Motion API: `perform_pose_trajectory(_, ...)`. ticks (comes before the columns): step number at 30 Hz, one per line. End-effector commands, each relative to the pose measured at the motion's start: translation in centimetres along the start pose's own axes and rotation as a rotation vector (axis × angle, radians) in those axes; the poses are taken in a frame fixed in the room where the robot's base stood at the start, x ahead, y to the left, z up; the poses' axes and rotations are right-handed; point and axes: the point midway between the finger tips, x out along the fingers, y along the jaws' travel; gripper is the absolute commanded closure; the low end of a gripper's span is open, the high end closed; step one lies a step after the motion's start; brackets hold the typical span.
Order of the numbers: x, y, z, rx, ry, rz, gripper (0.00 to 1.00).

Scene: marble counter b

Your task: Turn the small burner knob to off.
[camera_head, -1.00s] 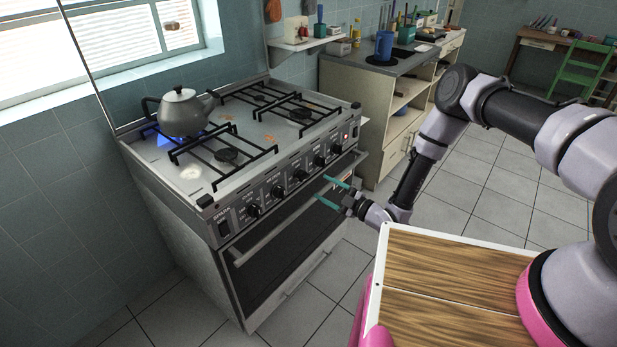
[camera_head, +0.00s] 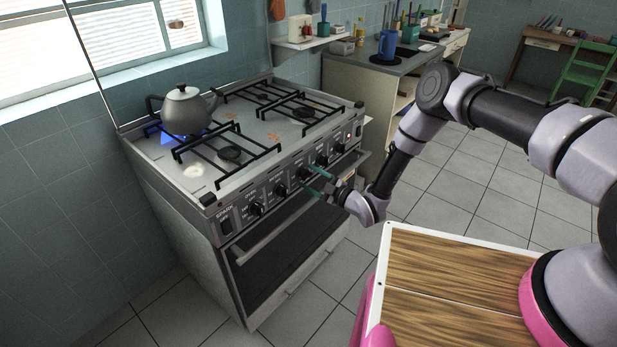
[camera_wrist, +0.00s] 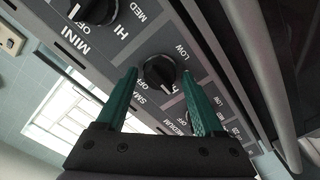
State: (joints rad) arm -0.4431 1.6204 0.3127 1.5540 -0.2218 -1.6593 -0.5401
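The small burner knob (camera_wrist: 158,72) is round and black, beside a partly hidden label starting "SMA" in the wrist view. "OFF", "LOW" and "HI" are printed around it. My gripper (camera_wrist: 158,76) is open, with a teal finger on each side of the knob. I cannot tell whether the fingers touch it. In the head view my gripper (camera_head: 313,180) is at the stove's front panel, near the middle knobs. The stove (camera_head: 245,235) is grey with a row of black knobs.
A grey kettle (camera_head: 186,110) stands on the back left burner, with blue flame under it. A "MINI" knob (camera_wrist: 95,10) is close by in the wrist view. The oven handle (camera_head: 262,244) runs below the panel. A wood-topped tray (camera_head: 455,270) is in the foreground.

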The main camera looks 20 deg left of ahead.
Motion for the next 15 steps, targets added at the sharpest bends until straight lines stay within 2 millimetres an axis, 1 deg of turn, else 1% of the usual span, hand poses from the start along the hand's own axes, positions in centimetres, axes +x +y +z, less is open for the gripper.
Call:
perform_pose_trajectory(1, -0.01, 0.0, 0.0, 0.0, 0.0, 0.0, 0.49)
perform_pose_trajectory(2, -0.01, 0.0, 0.0, 0.0, 0.0, 0.0, 0.61)
perform_pose_trajectory(3, -0.02, 0.0, 0.0, 0.0, 0.0, 0.0, 0.76)
perform_pose_trajectory(4, -0.02, 0.0, 0.0, 0.0, 0.0, 0.0, 0.8)
perform_pose_trajectory(8, -0.05, 0.02, 0.06, 0.017, -0.001, 0.001, 0.81)
perform_pose_trajectory(10, -0.12, 0.07, 0.14, 0.1, -0.002, 0.003, 0.81)
perform_pose_trajectory(15, -0.14, 0.09, 0.19, 0.401, -0.003, 0.005, 0.81)
